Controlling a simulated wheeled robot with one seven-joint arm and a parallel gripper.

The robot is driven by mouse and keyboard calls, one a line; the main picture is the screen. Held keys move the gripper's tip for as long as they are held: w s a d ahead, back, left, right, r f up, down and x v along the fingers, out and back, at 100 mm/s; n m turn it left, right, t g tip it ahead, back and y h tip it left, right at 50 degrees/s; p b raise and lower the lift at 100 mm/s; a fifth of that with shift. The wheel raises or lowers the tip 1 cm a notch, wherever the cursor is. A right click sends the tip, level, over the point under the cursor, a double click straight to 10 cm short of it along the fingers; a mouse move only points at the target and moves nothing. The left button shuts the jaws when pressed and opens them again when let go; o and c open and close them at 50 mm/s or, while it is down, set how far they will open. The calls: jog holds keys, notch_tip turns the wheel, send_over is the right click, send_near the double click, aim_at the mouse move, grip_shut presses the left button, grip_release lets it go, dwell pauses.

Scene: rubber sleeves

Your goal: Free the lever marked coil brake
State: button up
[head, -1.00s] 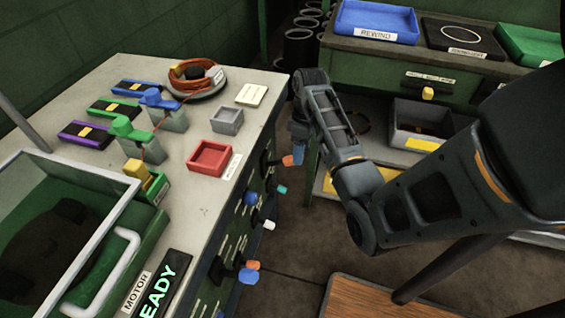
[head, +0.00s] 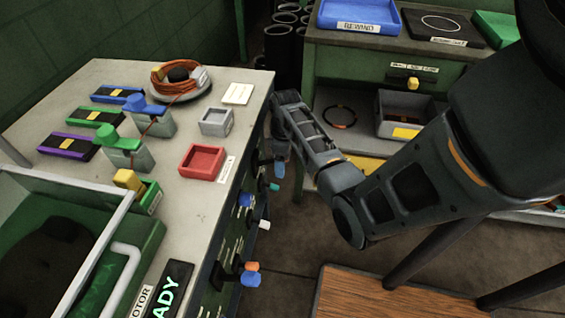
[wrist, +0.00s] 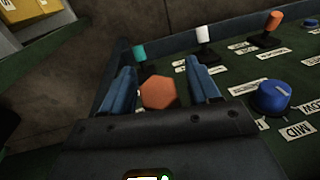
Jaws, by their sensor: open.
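The front control panel (wrist: 240,75) of the workbench carries several levers. No label reading coil brake is legible. In the wrist view, an orange six-sided lever end (wrist: 159,93) shows end-on between my gripper's two blue fingers. My gripper (wrist: 160,66) is open, with a finger on each side of that end; whether they touch it I cannot tell. A teal lever (wrist: 140,53), a white lever (wrist: 203,34) and another orange lever (wrist: 272,22) stand beyond. In the head view, my gripper (head: 281,150) is at the panel's far end and the near orange end is hidden.
A blue knob (wrist: 271,98) sits right of my gripper. The bench top (head: 190,215) holds a red tray (head: 202,161), a grey tray (head: 216,122) and a cable coil (head: 180,78). A green cabinet (head: 455,80) stands behind. A wooden-topped surface (head: 375,295) lies at the front right.

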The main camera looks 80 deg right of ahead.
jog(key=shift+c, duration=0.4)
grip_shut()
